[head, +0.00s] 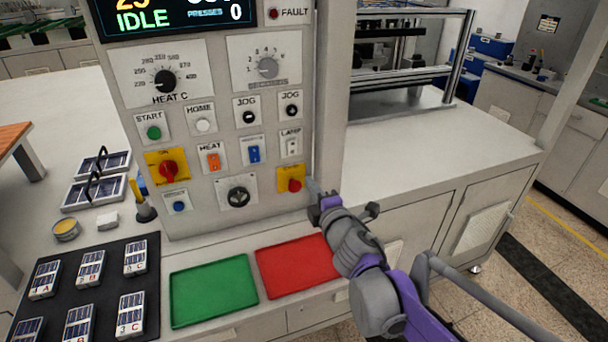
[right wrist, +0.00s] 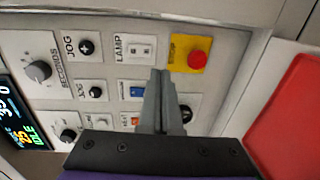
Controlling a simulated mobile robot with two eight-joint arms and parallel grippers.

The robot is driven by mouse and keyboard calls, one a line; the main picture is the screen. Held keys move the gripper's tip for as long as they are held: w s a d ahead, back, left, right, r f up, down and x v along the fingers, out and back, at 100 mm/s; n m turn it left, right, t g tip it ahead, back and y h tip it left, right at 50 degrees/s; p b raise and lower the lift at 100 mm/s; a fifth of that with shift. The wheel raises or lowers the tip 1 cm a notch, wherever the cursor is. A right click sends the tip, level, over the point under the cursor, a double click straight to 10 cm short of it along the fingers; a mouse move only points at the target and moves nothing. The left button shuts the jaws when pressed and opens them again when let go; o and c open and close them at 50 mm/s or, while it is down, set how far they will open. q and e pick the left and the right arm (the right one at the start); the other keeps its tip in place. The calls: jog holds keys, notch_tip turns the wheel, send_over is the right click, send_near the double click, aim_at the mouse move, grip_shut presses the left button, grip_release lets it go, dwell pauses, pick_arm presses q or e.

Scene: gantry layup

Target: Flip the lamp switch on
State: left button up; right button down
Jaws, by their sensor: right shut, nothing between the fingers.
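The lamp switch (head: 291,146) is a small white rocker on a pale plate marked LAMP, at the right side of the control panel. It also shows in the right wrist view (right wrist: 141,52), just beyond my fingertips and slightly to their left. Its on or off position is too small to tell. My right gripper (head: 314,188) is shut and empty, below and to the right of the switch in the head view. In the right wrist view its fingers (right wrist: 160,75) point up the picture toward the panel, apart from the switch. My left gripper is not in view.
A red stop button (head: 294,185) on a yellow plate sits just below the lamp switch, close to my right gripper. Blue (head: 254,153) and orange (head: 213,161) rockers are to the left. Green (head: 213,290) and red (head: 297,265) trays lie on the bench below.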

jog(key=v, duration=0.3)
jog(key=shift+s+d+f, duration=0.15)
jog(key=shift+s+f, duration=0.2)
jog(key=s+d+f+m+g+h, duration=0.5)
jog(key=s+d+f+m+h, duration=0.3)
jog(key=s+d+m, duration=0.5)
jog(key=s+f+m+g+y+p, duration=0.1)
jog(key=s+f+m+g+y, duration=0.2)
jog(key=s+f+m+g, duration=0.2)
jog(key=s+a+f+m, duration=0.1)
jog(key=s+f+m, duration=0.2)
jog(key=s+f, duration=0.4)
jog(key=shift+s+m+g, duration=0.3)
jog(key=shift+s+g, duration=0.1)
jog(key=shift+s, duration=1.1)
